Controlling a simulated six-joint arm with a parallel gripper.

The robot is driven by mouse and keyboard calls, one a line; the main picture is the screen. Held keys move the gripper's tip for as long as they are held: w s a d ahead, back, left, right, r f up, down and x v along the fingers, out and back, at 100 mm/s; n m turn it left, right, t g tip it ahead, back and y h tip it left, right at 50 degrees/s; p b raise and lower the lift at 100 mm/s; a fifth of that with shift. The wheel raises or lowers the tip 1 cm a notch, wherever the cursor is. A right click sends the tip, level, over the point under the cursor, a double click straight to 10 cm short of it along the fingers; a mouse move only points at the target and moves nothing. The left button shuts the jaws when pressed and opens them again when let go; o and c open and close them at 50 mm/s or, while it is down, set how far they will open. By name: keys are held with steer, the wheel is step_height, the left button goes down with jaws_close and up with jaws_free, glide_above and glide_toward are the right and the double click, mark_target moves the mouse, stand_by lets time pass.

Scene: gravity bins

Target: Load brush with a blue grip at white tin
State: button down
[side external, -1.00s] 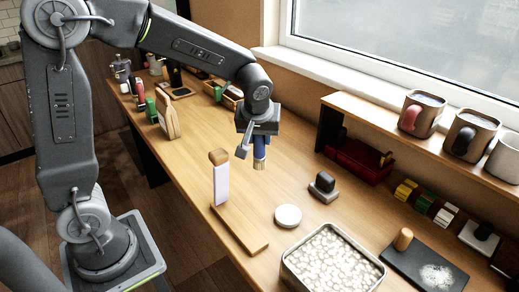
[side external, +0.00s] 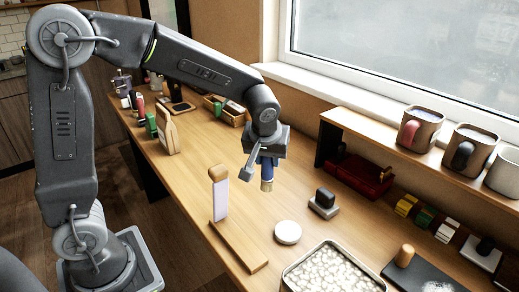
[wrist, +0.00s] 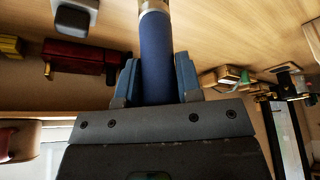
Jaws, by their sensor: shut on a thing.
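My gripper (side external: 266,158) is shut on the blue grip of a brush (side external: 267,184) and holds it above the wooden table, bristles down. In the wrist view the blue grip (wrist: 157,60) stands between the two fingers, with a metal ferrule at the top edge; the bristles are out of that view. On the raised shelf at right stand three tins: one with a pink patch (side external: 408,137), one with a black patch (side external: 462,155), and a pale one (side external: 503,175) partly cut by the picture edge. The brush is well apart from them.
A rectangular metal tray (side external: 290,278) of white lumps stands in front. A wooden stand (side external: 238,245), a white disc (side external: 288,232) and a dark-topped block (side external: 324,203) are on the table. A red box (side external: 358,178) sits by the shelf (side external: 375,122).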

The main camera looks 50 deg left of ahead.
steer(key=d+f+m+h, duration=0.1)
steer(key=d+f+m, duration=0.1)
steer(key=d, duration=0.7)
steer(key=shift+m+t, duration=0.4)
steer(key=shift+m, duration=0.3)
steer(key=shift+s+d+f, duration=0.1)
steer(key=shift+f, duration=0.05)
steer(key=shift+f, duration=2.15)
steer(key=shift+f, duration=0.45)
step_height(320, 180, up, 6)
